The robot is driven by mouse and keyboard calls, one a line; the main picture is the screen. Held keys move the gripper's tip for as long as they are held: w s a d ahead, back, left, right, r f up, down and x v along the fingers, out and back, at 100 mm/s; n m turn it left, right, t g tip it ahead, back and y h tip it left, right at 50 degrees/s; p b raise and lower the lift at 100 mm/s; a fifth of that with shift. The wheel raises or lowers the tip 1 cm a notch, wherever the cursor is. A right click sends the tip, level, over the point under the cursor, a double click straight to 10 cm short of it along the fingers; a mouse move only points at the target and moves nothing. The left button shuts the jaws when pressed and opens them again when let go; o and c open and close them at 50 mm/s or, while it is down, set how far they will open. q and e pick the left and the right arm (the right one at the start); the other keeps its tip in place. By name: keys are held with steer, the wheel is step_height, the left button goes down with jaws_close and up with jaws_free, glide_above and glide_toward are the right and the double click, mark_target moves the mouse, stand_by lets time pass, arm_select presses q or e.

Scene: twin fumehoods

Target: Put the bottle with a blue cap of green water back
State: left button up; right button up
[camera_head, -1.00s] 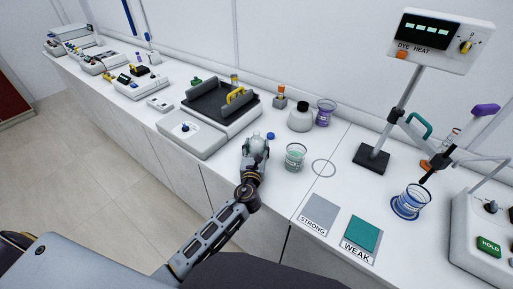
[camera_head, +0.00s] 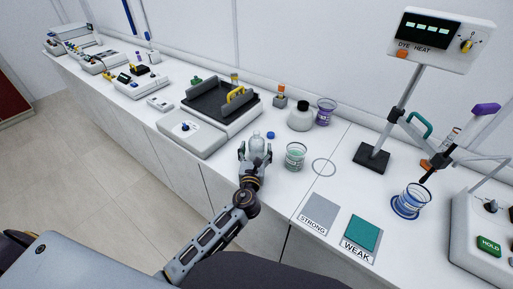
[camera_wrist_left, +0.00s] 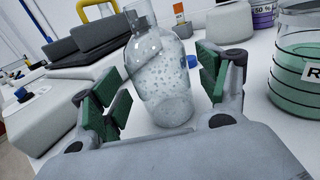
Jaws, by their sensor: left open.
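A clear, uncapped bottle (camera_head: 257,143) stands upright on the bench near its front edge. It looks colourless, with pale droplets or specks on it, and I see no green water. It fills the middle of the left wrist view (camera_wrist_left: 160,85). My left gripper (camera_head: 255,152) is open, with its green-padded fingers (camera_wrist_left: 160,90) on either side of the bottle. A gap shows at the right finger; contact at the left finger is unclear. A small blue cap (camera_head: 270,135) lies on the bench just behind the bottle. My right gripper is not in view.
A beaker of green liquid (camera_head: 295,156) stands close to the right of the bottle. A black-topped device (camera_head: 190,138) is to the left. A ringed spot (camera_head: 324,168) on the bench is empty.

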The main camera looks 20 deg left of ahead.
mark_target(256, 152)
arm_select(q)
steer(key=s, duration=0.3)
steer(key=shift+s+d, duration=0.35)
steer(key=shift+s, duration=0.05)
steer(key=s, duration=0.3)
steer(key=s+b, duration=0.1)
steer(key=shift+s+d, duration=0.2)
steer(key=shift+d, duration=0.15)
steer(key=shift+s+d, duration=0.15)
steer(key=shift+s, duration=0.6)
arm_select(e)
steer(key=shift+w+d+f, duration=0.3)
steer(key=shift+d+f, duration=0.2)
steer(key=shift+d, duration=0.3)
